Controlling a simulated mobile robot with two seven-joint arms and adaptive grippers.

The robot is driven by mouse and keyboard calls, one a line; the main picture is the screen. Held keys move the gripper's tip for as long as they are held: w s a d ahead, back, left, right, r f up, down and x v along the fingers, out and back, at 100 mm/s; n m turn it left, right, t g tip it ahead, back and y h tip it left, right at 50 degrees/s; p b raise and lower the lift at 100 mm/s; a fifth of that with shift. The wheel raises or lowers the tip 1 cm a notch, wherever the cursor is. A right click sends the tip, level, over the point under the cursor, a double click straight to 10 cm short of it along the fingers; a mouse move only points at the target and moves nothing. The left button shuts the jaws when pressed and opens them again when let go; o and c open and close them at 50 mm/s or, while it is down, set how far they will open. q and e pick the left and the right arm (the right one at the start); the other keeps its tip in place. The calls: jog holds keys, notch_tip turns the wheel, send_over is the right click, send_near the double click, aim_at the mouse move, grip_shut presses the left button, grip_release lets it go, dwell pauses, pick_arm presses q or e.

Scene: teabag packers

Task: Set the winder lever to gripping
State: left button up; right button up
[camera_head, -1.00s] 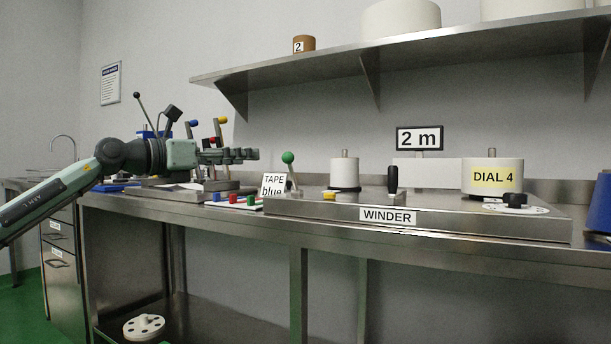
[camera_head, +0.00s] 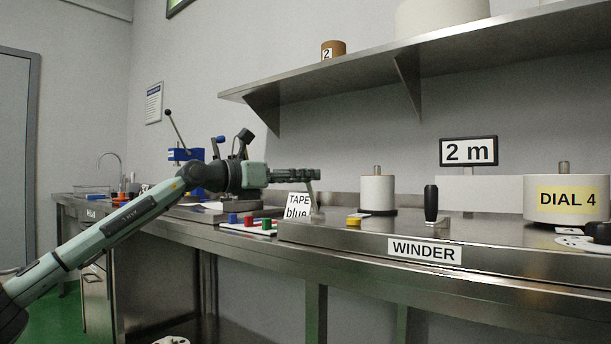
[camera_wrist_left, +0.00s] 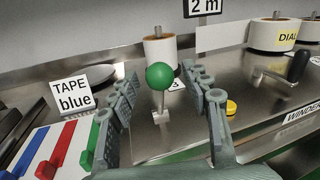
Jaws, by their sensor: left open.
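The winder (camera_head: 440,235) is a long low steel unit on the bench. Its lever is a thin stem (camera_head: 311,192) near the winder's left end; the green ball on top is hidden by my fingers in the head view. In the left wrist view the lever's green ball (camera_wrist_left: 160,76) shows whole, with the stem going down to a small pale block. My left gripper (camera_head: 312,175) is open, with its fingers on either side of the ball; whether they touch it I cannot tell. My right gripper is out of view.
A "TAPE blue" card (camera_head: 298,205) stands just left of the lever. A white roll (camera_head: 377,193), yellow button (camera_head: 354,220) and black handle (camera_head: 431,203) are to the right. Coloured blocks (camera_head: 250,221) lie at the front left. A shelf (camera_head: 450,52) hangs above.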

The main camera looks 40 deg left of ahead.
pick_arm(q)
jog(key=shift+w+d, duration=0.2)
jog(key=shift+w, duration=0.45)
grip_shut()
